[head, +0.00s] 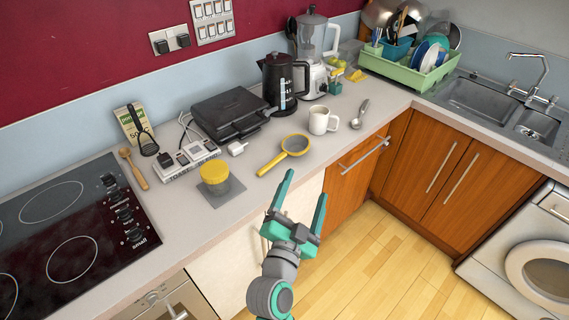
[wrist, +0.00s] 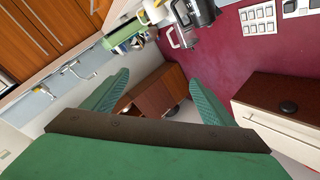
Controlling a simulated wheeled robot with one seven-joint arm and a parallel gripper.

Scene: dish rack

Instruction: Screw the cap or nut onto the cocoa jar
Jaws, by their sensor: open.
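A yellow-handled sieve (head: 294,145) lies right of the jar. A boxed toaster (head: 187,159), black grill (head: 232,119), white mug (head: 320,121) and spoon (head: 360,115) are nearby. The hob (head: 70,230) is at left, with a wooden brush (head: 134,169) beside it.

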